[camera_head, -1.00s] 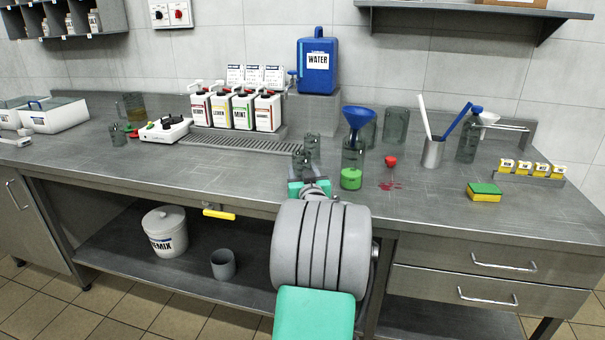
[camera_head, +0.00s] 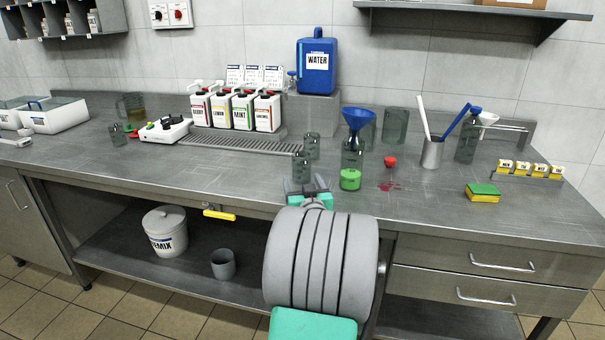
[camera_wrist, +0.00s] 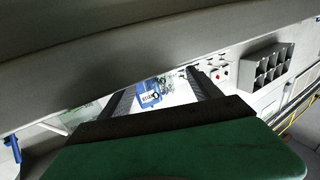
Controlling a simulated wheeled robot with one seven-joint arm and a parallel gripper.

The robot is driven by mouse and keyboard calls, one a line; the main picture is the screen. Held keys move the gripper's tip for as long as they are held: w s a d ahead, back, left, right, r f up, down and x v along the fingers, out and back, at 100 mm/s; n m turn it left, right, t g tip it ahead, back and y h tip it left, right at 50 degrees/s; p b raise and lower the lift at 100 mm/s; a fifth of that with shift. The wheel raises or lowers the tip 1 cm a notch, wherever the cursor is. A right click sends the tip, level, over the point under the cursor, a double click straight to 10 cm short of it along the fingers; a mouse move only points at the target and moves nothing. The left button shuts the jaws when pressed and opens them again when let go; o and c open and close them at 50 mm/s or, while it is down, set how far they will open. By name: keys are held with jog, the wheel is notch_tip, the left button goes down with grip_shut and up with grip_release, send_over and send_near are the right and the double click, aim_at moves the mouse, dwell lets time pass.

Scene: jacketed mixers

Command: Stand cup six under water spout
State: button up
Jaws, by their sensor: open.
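Two clear grey cups stand upright near the middle of the counter, the nearer cup (camera_head: 301,168) and the farther cup (camera_head: 312,146). I cannot read a number on either, so I cannot tell which is cup six. The blue water container (camera_head: 317,78) stands on a raised metal block at the back, with its small spout (camera_head: 292,74) on its left side. My gripper (camera_head: 306,186) is open and empty, just in front of the nearer cup and apart from it. In the wrist view, its two fingers (camera_wrist: 165,95) are spread, with the blue container (camera_wrist: 150,93) beyond.
Several syrup bottles (camera_head: 233,109) stand left, behind a drain grate (camera_head: 240,142). The counter's front left is clear.

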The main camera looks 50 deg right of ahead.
aim_at(302, 160)
jog(key=shift+o, duration=0.5)
jog(key=shift+r+v, duration=0.25)
jog(key=shift+v, duration=0.9)
notch_tip(302, 160, up, 6)
jog(key=w+a+p, duration=0.1)
jog(key=a+p, duration=0.2)
jog(key=p, duration=0.2)
jog(key=shift+m+g+h, duration=0.3)
jog(key=shift+h, duration=0.1)
jog(key=d+f, duration=0.1)
jog(key=s+d+f, duration=0.1)
jog(key=d, duration=0.1)
jog(key=shift+s+d+b, duration=0.2)
jog(key=shift+b, duration=0.2)
jog(key=x, duration=0.7)
jog(key=shift+w+f, duration=0.1)
jog(key=shift+w, duration=0.1)
jog(key=shift+c, duration=0.6)
jog(key=c, duration=1.4)
jog(key=shift+c, duration=0.2)
